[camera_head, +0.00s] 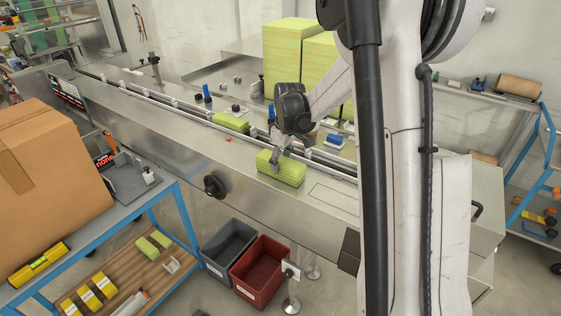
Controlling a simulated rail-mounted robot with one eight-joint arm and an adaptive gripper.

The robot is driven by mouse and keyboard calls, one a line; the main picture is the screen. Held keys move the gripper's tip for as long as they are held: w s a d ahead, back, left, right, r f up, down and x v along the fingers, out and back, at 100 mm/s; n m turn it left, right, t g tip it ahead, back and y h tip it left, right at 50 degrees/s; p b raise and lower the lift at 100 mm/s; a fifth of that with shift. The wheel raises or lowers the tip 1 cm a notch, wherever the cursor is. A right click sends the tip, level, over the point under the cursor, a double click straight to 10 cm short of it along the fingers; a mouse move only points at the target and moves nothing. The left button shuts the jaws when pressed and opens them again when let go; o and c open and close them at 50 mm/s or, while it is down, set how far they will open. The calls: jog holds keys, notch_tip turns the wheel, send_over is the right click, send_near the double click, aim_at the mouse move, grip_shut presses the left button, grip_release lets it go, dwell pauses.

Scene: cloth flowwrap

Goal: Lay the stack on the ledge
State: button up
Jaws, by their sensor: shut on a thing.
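A yellow-green cloth stack (284,173) is at the front of the steel machine, at the middle of the head view. My gripper (277,160) comes down on the stack from above and is shut on it. The stack lies flat, over or on the bare steel ledge (232,160) along the machine's front; I cannot tell whether it touches. The arm hides part of the stack's far left edge. A rectangle outline (333,199) is marked on the ledge just right of the stack.
Another green stack (230,122) lies in the conveyor channel behind the ledge. Large green stacks (291,50) stand behind. A cardboard box (45,165) sits on a blue-framed cart at left. A grey bin (229,248) and a red bin (261,267) stand below the ledge.

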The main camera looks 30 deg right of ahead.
jog(key=shift+f, duration=0.1)
jog(key=shift+f, duration=0.1)
jog(key=o, duration=1.1)
